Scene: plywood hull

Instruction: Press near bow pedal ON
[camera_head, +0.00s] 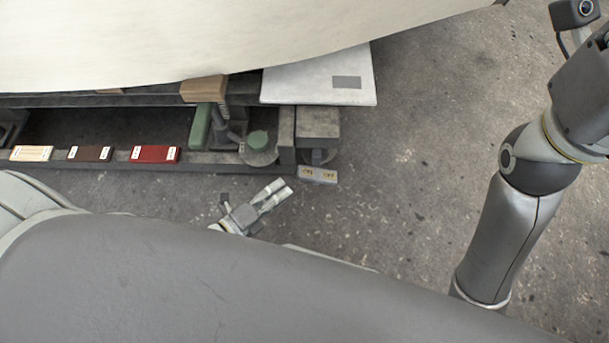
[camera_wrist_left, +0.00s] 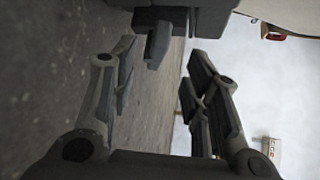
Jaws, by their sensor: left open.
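A small beige pedal plate (camera_head: 318,174) with two orange-yellow marked patches sits low on the floor, at the foot of a grey block at the right end of the hull stand. The marks are too small to read surely. My left gripper (camera_head: 281,188) is just left of the plate and a little nearer to me, apart from it in the picture. In the left wrist view my left gripper (camera_wrist_left: 160,72) is open with nothing between its fingers, and a dark grey block shows beyond them. I cannot tell whether the pedal shows there. My right gripper is out of view.
The pale hull (camera_head: 200,40) overhangs the dark stand. A white panel (camera_head: 300,82) juts out above the pedal. A cream box (camera_head: 32,154), a dark brown box (camera_head: 91,154) and a red box (camera_head: 155,155) line the stand's edge. The concrete floor (camera_head: 420,150) to the right is clear.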

